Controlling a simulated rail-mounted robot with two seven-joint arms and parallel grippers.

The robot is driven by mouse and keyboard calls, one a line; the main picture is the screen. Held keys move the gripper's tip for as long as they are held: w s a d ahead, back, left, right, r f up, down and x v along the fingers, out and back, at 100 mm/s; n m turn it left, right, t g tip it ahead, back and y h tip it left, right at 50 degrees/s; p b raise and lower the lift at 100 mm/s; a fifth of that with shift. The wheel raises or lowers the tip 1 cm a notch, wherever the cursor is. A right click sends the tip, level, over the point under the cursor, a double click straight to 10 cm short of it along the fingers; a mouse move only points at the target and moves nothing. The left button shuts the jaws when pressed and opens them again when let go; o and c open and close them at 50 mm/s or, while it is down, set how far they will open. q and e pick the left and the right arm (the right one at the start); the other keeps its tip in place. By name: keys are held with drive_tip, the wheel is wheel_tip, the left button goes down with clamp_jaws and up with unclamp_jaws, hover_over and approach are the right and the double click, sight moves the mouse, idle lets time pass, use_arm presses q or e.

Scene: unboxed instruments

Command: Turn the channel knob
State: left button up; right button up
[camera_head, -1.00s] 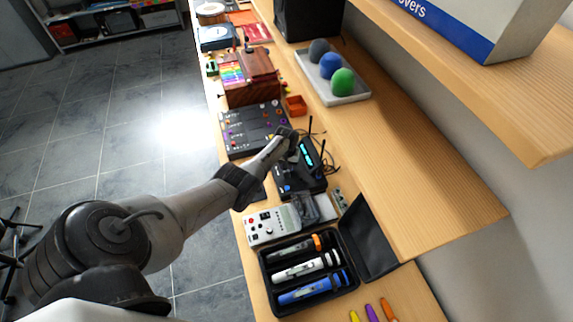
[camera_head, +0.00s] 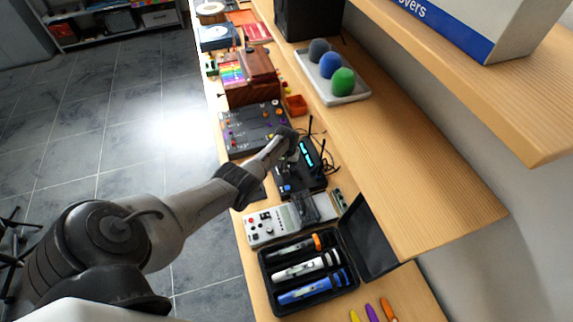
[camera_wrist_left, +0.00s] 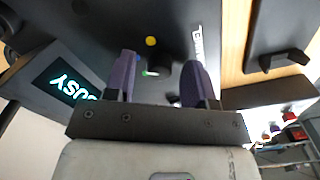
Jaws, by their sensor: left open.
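The black device with the channel knob stands on the bench, and its lit screen (camera_head: 306,154) shows in the head view. In the left wrist view the screen (camera_wrist_left: 64,84) reads "BUSY" and white lettering (camera_wrist_left: 197,47) runs along the device's panel. A dark round knob (camera_wrist_left: 156,62) on that panel lies between my left gripper's fingers. My left gripper (camera_wrist_left: 160,66) is open, with one purple-grey finger on each side of the knob. I cannot tell whether the fingers touch it. In the head view my left gripper (camera_head: 289,146) is over the device and hides part of it. My right gripper is not in view.
A dark panel with coloured knobs (camera_head: 247,141) lies beyond the device. A white-grey control box (camera_head: 262,228) and an open black case (camera_head: 266,281) with several torch-like tools are nearer. A wooden shelf (camera_head: 430,190) overhangs on the right, and black antennas (camera_head: 326,158) rise from the device.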

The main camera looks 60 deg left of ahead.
use_arm(q)
wheel_tip(320, 180, up, 6)
drive_tip(key=shift+p, duration=1.25)
wheel_tip(320, 180, up, 8)
drive_tip(key=shift+f, duration=0.1)
